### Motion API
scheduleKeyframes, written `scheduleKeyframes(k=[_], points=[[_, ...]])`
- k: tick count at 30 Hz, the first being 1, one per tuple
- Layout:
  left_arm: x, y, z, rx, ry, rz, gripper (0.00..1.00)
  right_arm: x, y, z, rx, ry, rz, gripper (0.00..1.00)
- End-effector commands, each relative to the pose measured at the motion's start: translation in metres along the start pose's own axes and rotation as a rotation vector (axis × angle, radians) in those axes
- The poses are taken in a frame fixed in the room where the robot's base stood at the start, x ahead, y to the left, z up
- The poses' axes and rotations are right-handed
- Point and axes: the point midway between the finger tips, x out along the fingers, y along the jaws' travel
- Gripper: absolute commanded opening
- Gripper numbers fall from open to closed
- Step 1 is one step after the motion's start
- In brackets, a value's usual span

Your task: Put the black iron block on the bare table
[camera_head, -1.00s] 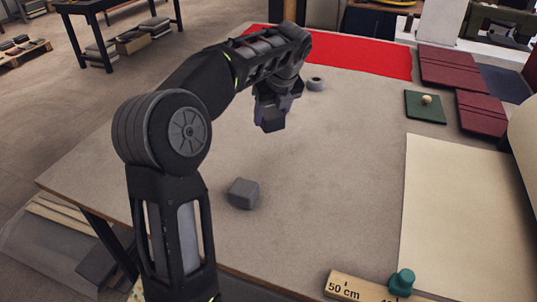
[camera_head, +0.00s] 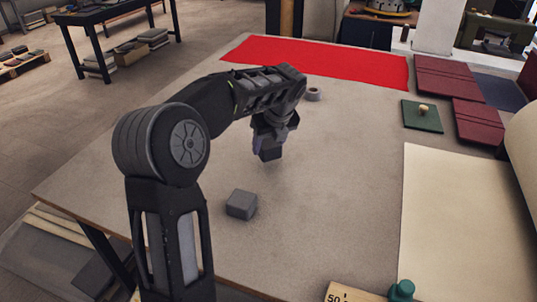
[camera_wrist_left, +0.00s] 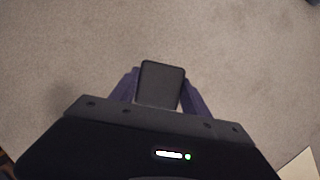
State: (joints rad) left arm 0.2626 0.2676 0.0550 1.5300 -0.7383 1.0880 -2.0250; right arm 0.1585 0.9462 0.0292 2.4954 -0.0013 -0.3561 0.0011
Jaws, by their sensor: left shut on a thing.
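The black iron block (camera_head: 270,154) is a small dark block with rounded corners. My left gripper (camera_head: 267,143) is shut on it and points down over the bare beige-grey table (camera_head: 330,190). In the left wrist view the block (camera_wrist_left: 161,84) sits between the two purple-grey fingers of the left gripper (camera_wrist_left: 160,92), with plain table surface around it. I cannot tell whether its underside touches the table. My right gripper does not show.
A grey block (camera_head: 241,205) lies nearer on the table. A grey ring (camera_head: 313,94) stands behind my gripper, before the red cloth (camera_head: 320,62). At right are a green cover with a knob (camera_head: 422,117), maroon covers (camera_head: 477,120) and a cream sheet (camera_head: 455,225). The table's middle is clear.

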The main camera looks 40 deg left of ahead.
Motion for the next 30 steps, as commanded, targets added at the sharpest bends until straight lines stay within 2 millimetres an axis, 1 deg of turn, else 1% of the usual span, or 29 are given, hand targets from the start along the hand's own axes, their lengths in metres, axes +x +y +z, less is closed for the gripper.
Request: scheduleKeyframes(k=[2,7,10,23,24,30], points=[[0.003,0.000,-0.001,0.000,-0.002,-0.001,0.00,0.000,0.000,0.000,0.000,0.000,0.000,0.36],[0.023,0.000,-0.009,0.001,-0.001,-0.001,0.00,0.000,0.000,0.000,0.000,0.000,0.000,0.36],[0.031,0.000,-0.013,0.000,-0.002,-0.002,0.00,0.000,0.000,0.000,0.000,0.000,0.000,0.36],[0.035,-0.001,-0.014,0.000,-0.003,-0.002,0.00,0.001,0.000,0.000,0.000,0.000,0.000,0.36],[0.036,0.000,-0.015,0.000,0.001,0.000,0.58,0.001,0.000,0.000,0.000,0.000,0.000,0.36],[0.036,0.000,-0.015,0.000,0.001,0.000,0.74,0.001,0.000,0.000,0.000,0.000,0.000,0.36]])
